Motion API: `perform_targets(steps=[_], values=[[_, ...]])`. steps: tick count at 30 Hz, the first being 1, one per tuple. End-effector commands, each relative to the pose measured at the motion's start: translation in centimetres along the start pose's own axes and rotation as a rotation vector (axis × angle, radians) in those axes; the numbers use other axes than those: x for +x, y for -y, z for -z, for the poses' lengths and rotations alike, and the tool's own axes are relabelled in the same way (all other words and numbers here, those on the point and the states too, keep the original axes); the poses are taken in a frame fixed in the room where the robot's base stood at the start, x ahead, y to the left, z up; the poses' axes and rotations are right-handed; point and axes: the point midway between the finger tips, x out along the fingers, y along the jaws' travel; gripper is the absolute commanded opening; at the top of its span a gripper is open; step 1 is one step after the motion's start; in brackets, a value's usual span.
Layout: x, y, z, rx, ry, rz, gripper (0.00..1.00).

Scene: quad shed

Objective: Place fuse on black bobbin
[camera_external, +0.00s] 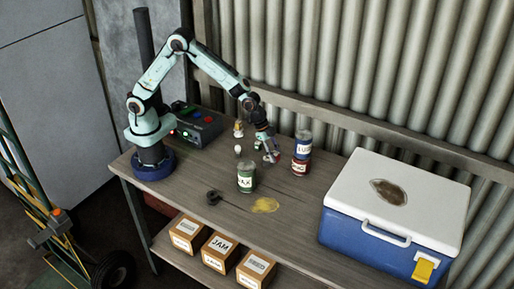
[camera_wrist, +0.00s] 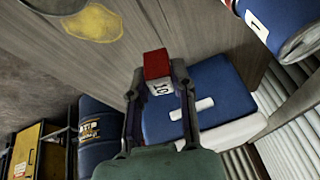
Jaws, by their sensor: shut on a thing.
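The fuse is a small block with a red top and a white face marked "10". In the wrist view the fuse (camera_wrist: 157,64) sits between the two fingertips of my gripper (camera_wrist: 158,76), which is shut on it. In the external view my gripper (camera_external: 269,152) hangs over the table's back part, between the green can and the stacked cans; the fuse is too small to make out clearly there. The black bobbin (camera_external: 213,197) lies on the table toward the front left, left of the green can and apart from my gripper. I cannot pick out the bobbin in the wrist view.
The green can (camera_external: 246,180) stands between my gripper and the bobbin. Blue and red cans (camera_external: 302,150) stand right of my gripper. A blue cooler with white lid (camera_external: 397,188) fills the table's right end. A yellow stain (camera_external: 264,205) marks the front, otherwise bare there.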

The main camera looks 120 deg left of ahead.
Motion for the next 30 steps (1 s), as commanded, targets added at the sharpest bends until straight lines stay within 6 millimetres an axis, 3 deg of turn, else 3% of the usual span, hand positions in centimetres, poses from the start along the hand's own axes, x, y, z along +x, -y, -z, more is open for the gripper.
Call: perform_targets(steps=[10, 20, 30], values=[[-4.6, 0.5, 1.8, 0.008, -0.003, -0.018, 0.04], [-5.6, -5.1, -1.3, 0.371, -0.051, -0.203, 0.04], [-9.1, -13.0, -6.0, 0.971, -0.105, -0.497, 0.04]])
